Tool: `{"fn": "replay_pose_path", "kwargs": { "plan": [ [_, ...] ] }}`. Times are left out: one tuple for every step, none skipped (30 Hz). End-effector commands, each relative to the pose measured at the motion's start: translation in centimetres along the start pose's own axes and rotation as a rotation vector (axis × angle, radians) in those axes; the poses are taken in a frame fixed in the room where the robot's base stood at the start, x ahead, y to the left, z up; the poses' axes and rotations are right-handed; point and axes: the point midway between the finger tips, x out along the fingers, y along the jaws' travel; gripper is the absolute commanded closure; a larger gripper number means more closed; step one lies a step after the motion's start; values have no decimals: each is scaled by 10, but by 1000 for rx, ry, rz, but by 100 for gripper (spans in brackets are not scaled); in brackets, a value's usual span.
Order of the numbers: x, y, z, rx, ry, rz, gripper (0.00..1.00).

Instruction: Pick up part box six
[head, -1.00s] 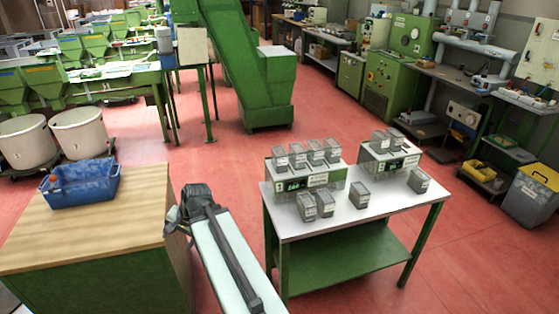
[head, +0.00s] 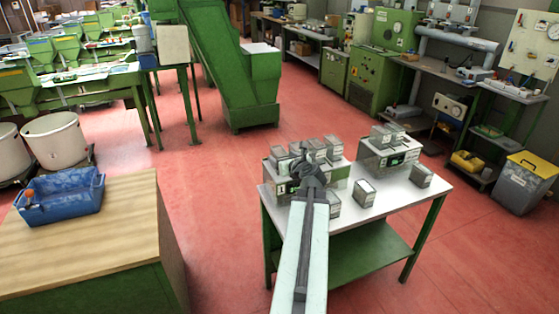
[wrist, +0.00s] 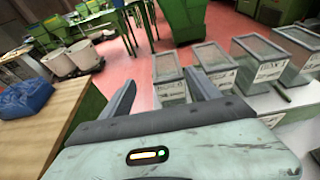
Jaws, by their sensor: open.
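Several grey part boxes with white labels stand on and around two machines on the white-topped table (head: 395,205). The numbers are too small to read, so I cannot tell which is box six. A row (head: 316,150) stands on the left machine (head: 338,178), two (head: 381,137) on the right machine (head: 372,160), others on the tabletop (head: 365,192) (head: 421,176) (head: 333,203). My gripper (head: 308,165) is in front of the left machine, hiding part of it. In the wrist view its open, empty fingers (wrist: 160,90) flank the view of one box (wrist: 166,68); more boxes (wrist: 262,60) stand to the right.
A wooden-topped cabinet (head: 120,220) with a blue crate (head: 60,205) stands at left, apart from the table by a strip of red floor. A green conveyor (head: 225,70) and workbenches are behind. A grey bin (head: 525,183) stands at right.

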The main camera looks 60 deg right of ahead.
Motion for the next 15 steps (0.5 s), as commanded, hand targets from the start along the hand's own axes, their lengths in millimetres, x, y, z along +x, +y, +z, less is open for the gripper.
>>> {"fn": "replay_pose_path", "kwargs": {
  "plan": [
    [8, -3, -2, 0, 0, -2, 29],
    [12, -5, -2, 0, 0, -3, 29],
    [17, -6, -2, 1, 0, -5, 29],
    [19, -8, -2, 2, 0, -6, 29],
    [20, -8, -2, 2, 0, -8, 29],
    [20, -9, -2, 3, 0, -10, 29],
    [19, -10, -1, 3, 0, -11, 29],
    [20, -11, -2, 3, 1, -12, 29],
    [23, -12, -2, 3, 1, -12, 29],
    [27, -14, -2, 3, 1, -13, 29],
    [31, -15, -2, 3, 1, -13, 29],
    [38, -17, -2, 3, 1, -14, 29],
    [43, -18, -2, 2, 1, -14, 29],
    [49, -20, -2, 2, 1, -15, 29],
    [57, -21, -3, 2, 1, -15, 29]
  ]
}}
